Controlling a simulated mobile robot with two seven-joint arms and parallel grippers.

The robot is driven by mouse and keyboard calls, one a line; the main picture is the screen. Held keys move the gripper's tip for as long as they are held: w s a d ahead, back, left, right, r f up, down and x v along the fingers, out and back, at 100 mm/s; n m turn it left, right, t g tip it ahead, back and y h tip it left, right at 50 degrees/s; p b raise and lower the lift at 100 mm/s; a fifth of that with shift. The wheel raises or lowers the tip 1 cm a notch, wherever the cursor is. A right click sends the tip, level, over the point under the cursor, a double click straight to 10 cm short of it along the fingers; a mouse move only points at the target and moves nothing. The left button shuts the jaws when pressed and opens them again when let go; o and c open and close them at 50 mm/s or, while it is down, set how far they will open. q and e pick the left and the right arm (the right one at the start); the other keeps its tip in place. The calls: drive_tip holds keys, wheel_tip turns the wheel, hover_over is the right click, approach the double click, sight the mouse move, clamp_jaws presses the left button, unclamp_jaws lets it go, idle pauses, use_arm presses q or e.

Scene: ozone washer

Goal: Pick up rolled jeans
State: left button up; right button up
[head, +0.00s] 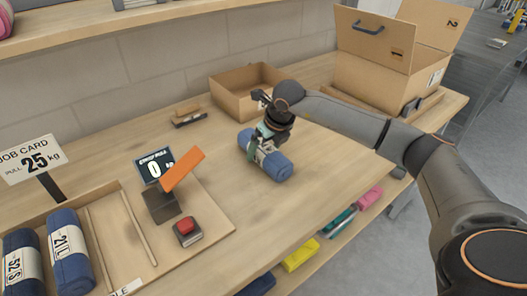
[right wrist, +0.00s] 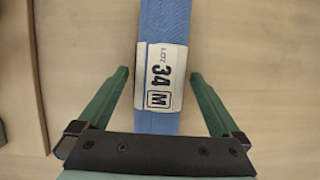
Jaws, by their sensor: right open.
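A rolled pair of blue jeans (head: 279,169) with a white paper band lies on the bare wooden table in the middle of the head view. In the right wrist view the blue roll (right wrist: 168,22) runs lengthwise, and its band reads "LOT 34 M". My right gripper (head: 259,144) is over the roll, partly hiding it. In the right wrist view its two green fingers (right wrist: 153,92) are open, one on each side of the roll, with a gap on both sides. Two more rolled jeans (head: 70,253) with white bands lie at the lower left. My left gripper is not in view.
A display reading 0 (head: 154,167), an orange plate (head: 183,171) and a red button (head: 186,226) stand left of the roll. An open cardboard box (head: 232,97) is behind it, and a larger box (head: 374,75) is at back right. A job card sign (head: 30,160) stands left.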

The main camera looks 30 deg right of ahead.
drive_tip(key=shift+w+f, duration=0.1)
drive_tip(key=shift+f, duration=0.05)
clamp_jaws()
idle(0.8)
